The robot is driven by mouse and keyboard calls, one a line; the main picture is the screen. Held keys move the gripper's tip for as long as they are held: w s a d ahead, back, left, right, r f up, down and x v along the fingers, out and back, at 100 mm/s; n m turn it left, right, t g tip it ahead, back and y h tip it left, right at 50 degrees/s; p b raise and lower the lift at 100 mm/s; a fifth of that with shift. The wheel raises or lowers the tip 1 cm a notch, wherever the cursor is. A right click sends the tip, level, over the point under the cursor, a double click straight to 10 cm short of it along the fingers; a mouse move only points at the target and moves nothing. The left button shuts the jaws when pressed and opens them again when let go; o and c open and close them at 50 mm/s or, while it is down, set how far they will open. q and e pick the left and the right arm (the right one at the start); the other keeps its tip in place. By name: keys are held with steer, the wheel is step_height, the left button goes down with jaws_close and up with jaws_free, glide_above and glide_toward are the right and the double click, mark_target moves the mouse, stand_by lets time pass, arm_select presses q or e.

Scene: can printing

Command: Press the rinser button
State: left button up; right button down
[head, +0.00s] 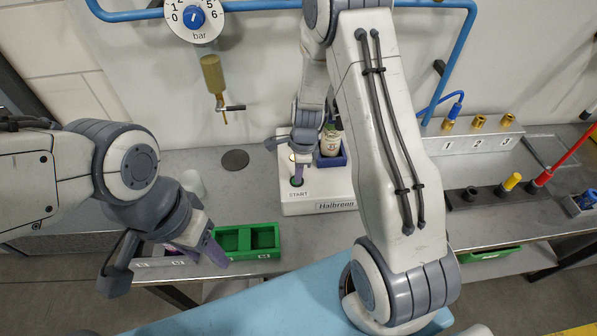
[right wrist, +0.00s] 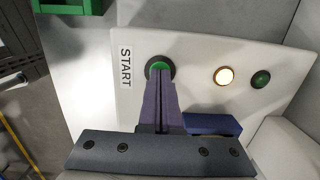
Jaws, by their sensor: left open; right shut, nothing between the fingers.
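The green START button (right wrist: 159,66) in its dark ring sits on the sloped white panel of the machine (head: 322,203), beside the word START. My right gripper (right wrist: 161,80) is shut and empty. Its purple fingertips overlap the lower part of the button in the right wrist view; I cannot tell whether they touch it or how far it is pressed. In the head view the right gripper (head: 297,180) points down at the button and partly covers it. My left gripper (head: 212,249) is open and empty at the front left, by the green tray.
A lit lamp (right wrist: 224,76) and a darker green one (right wrist: 261,79) sit on the panel. A can (head: 331,139) stands in a blue holder (head: 334,158) on the machine. A green tray (head: 268,254) lies at the bench's front edge. Blue pipes run along the wall.

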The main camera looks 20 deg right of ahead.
mark_target(302, 181)
steer(key=shift+s+f, duration=0.15)
steer(key=shift+f, duration=0.05)
steer(key=shift+r+p, duration=0.2)
steer(key=shift+p, duration=0.1)
step_height(302, 181, up, 5)
steer(key=p, duration=0.4)
steer(key=shift+d, duration=0.15)
step_height(302, 181, up, 9)
steer(key=b, duration=0.2)
steer(key=shift+s+d+b, duration=0.15)
steer(key=shift+d+b, duration=0.2)
steer(key=shift+d, duration=0.05)
